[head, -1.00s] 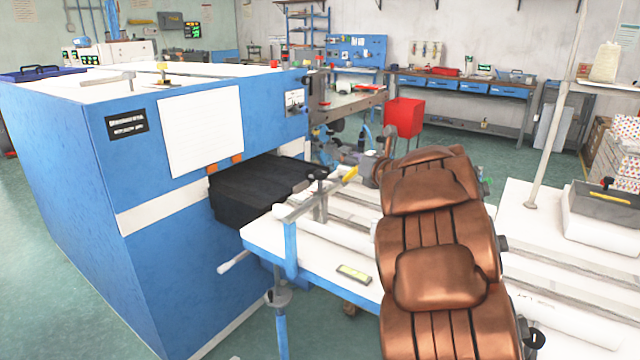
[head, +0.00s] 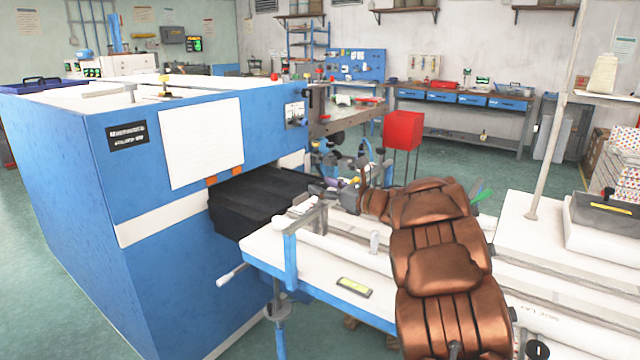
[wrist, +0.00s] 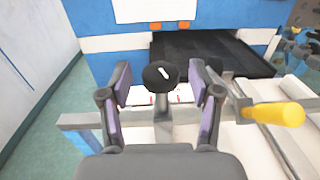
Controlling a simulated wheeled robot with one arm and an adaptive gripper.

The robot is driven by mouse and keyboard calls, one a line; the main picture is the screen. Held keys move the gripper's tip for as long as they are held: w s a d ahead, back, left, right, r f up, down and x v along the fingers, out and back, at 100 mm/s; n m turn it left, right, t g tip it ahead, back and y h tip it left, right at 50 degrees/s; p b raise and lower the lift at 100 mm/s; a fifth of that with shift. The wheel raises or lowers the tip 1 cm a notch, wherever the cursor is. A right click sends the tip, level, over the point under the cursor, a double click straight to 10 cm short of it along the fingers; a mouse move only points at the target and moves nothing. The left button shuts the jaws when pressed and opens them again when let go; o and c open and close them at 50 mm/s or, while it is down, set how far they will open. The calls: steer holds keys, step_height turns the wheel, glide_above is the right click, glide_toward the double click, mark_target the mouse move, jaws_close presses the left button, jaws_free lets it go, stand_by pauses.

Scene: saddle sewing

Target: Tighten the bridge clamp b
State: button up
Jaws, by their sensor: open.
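A clamp with a round black knob (wrist: 163,75) on a grey upright stands at the table's left end. In the wrist view the knob sits between the two purple-padded fingers of my gripper (wrist: 160,88), which are open, with visible gaps on both sides. A yellow handle (wrist: 275,113) on a grey rod lies just right of the right finger. In the head view the clamp's grey bar (head: 306,216) runs to a blue post (head: 291,262). My gripper hides the knob there. No label shows which clamp is b.
A blue machine cabinet (head: 180,260) with a black opening flap (head: 255,200) stands close on the left. A red box (head: 403,130) stands behind.

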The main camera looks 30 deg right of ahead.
steer(key=shift+w+a, duration=0.25)
steer(key=shift+w, duration=0.35)
steer(key=shift+c, duration=0.3)
steer(key=c, duration=1.1)
